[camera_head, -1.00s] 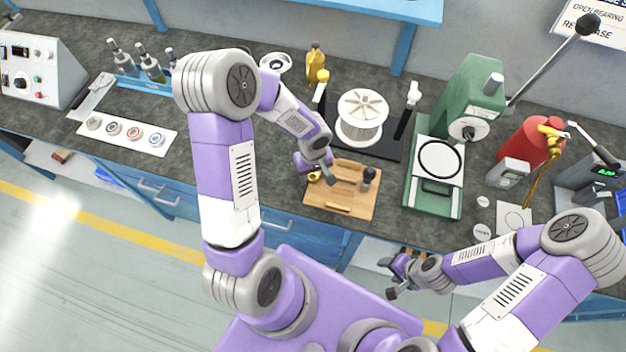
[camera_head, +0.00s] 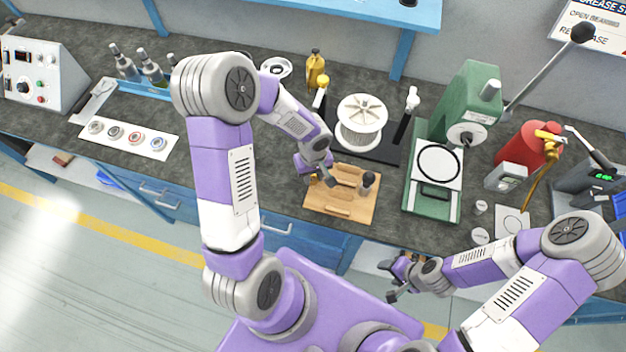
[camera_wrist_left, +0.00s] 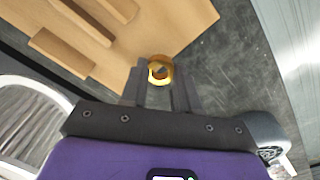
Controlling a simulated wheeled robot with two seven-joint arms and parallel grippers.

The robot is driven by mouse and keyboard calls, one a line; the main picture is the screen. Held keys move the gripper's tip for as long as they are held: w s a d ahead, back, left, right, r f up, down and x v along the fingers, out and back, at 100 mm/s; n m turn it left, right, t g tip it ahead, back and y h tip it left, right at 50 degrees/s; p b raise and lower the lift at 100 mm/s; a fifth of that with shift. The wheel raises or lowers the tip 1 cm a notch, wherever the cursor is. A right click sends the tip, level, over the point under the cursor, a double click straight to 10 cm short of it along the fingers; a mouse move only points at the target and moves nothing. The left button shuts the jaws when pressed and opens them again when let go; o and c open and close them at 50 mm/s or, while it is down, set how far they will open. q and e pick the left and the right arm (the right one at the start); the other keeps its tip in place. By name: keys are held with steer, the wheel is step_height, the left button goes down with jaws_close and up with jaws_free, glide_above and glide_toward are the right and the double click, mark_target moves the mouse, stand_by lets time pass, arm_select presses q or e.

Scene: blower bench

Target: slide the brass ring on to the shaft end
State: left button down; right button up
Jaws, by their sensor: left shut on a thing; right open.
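The brass ring (camera_wrist_left: 160,82) shows in the left wrist view between the fingertips of my left gripper (camera_wrist_left: 161,75), which is shut on it. The ring's hole faces the camera. In the head view my left gripper (camera_head: 322,181) is over the left part of the wooden tray (camera_head: 340,213), and I cannot make out the ring there. A white finned wheel (camera_head: 361,120) stands on a black base behind the tray, with an upright post on either side. I cannot clearly make out the shaft end. My right gripper (camera_head: 394,279) is open and empty in front of the bench.
The tray holds wooden blocks and a dark upright piece (camera_head: 368,183). A green press (camera_head: 433,190) stands to the right of the wheel, with a red canister (camera_head: 530,145) farther right. A yellow bottle (camera_head: 316,70) is behind. Bench left of the tray is clear.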

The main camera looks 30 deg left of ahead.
arm_select(q)
steer(key=shift+r+p, duration=0.85)
steer(key=shift+r, duration=0.7)
